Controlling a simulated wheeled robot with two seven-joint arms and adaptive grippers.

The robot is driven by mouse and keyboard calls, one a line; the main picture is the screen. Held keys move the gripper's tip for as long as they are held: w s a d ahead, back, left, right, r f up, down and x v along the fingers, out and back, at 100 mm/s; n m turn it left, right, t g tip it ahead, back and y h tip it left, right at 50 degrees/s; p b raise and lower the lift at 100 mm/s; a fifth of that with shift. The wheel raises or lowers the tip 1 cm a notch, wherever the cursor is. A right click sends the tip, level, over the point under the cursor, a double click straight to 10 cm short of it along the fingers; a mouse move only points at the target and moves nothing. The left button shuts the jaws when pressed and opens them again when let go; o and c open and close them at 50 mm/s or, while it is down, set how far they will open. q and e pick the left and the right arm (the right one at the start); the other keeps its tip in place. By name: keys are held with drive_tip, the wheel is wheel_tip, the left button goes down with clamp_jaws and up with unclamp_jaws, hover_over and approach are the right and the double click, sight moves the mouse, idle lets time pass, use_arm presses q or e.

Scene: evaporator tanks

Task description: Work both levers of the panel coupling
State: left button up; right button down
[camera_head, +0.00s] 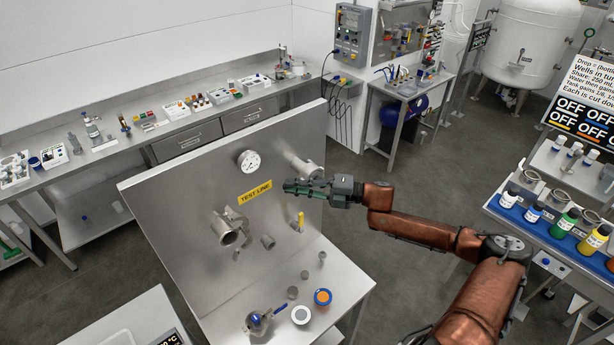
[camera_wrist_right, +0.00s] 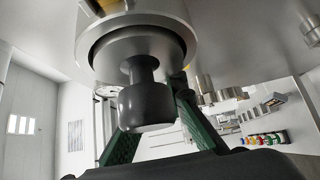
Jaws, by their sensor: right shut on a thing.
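The steel panel coupling (camera_head: 305,168) sticks out of the upright steel panel, right of the gauge. My right gripper (camera_head: 288,187) is at its front, just below it, with its green fingers pointing left. In the right wrist view the coupling (camera_wrist_right: 92,45) is a large steel ring with a dark socket. A dark stepped plug (camera_wrist_right: 145,105) hangs from it in front of the green fingers (camera_wrist_right: 150,140). The gripper is shut on part of the coupling. The fingertips are hidden behind the plug and ring, so I cannot tell which lever is held. My left gripper is out of view.
The panel (camera_head: 165,205) carries a round gauge (camera_head: 248,161), a TEST LINE label (camera_head: 255,192), a clamped pipe stub (camera_head: 229,238) and a yellow-handled valve (camera_head: 301,220). Its shelf holds a blue-handled fitting (camera_head: 256,321) and round caps (camera_head: 322,297). Open floor lies right of the panel.

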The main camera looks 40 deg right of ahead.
drive_tip(key=shift+f, duration=0.2)
drive_tip(key=n+g+y+b, duration=0.1)
drive_tip(key=b, duration=0.1)
drive_tip(key=n+g+y+b, duration=0.1)
drive_tip(key=b, duration=0.1)
drive_tip(key=shift+s+g, duration=0.3)
drive_tip(key=shift+s, duration=0.1)
drive_tip(key=shift+n+g+y+b, duration=0.3)
drive_tip(key=shift+g+b, duration=0.2)
drive_tip(key=shift+b, duration=0.25)
drive_tip(key=c, duration=1.9)
unclamp_jaws()
drive_tip(key=shift+r, duration=0.15)
